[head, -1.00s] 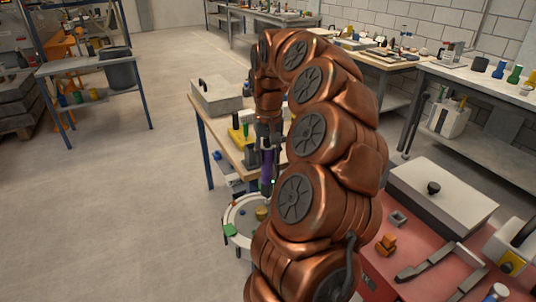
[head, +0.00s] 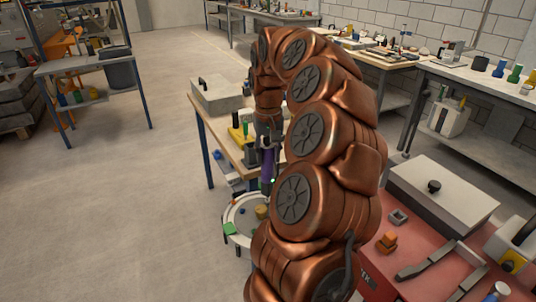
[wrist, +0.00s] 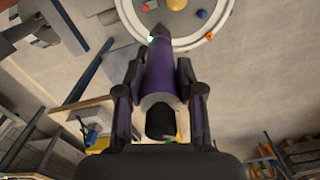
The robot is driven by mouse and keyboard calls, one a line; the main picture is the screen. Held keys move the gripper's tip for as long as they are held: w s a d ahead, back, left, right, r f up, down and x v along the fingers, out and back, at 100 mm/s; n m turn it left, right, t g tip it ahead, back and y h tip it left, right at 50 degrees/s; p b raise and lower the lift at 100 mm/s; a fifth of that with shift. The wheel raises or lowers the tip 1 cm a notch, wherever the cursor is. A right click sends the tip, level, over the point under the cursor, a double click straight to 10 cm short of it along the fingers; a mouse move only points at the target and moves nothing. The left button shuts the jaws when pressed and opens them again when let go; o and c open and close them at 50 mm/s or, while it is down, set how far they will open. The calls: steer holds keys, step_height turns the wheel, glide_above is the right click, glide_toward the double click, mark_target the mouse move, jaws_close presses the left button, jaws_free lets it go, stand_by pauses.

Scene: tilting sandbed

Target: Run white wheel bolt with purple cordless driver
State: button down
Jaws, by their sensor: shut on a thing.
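The purple cordless driver (wrist: 160,72) is held between the two dark fingers of my gripper (wrist: 160,82) in the wrist view. My gripper is shut on it. In the head view the purple driver (head: 267,167) hangs roughly upright below my copper arm, with a small green light near its lower end. That end is over or beside the round white-rimmed bed (head: 230,226), partly hidden by my arm. The bed's rim also shows in the wrist view (wrist: 208,34), beyond the driver's tip. I cannot make out the white wheel bolt for certain in either view.
A tan cylinder (head: 262,212) and small coloured pieces lie in the round bed, with a green block (head: 229,229) at its rim. A wooden bench (head: 213,126) stands behind. A red table (head: 420,275) with tools is at right. Open floor lies left.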

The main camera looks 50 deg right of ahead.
steer(key=shift+f+b, duration=0.5)
steer(key=shift+b, duration=0.1)
stand_by(1.2)
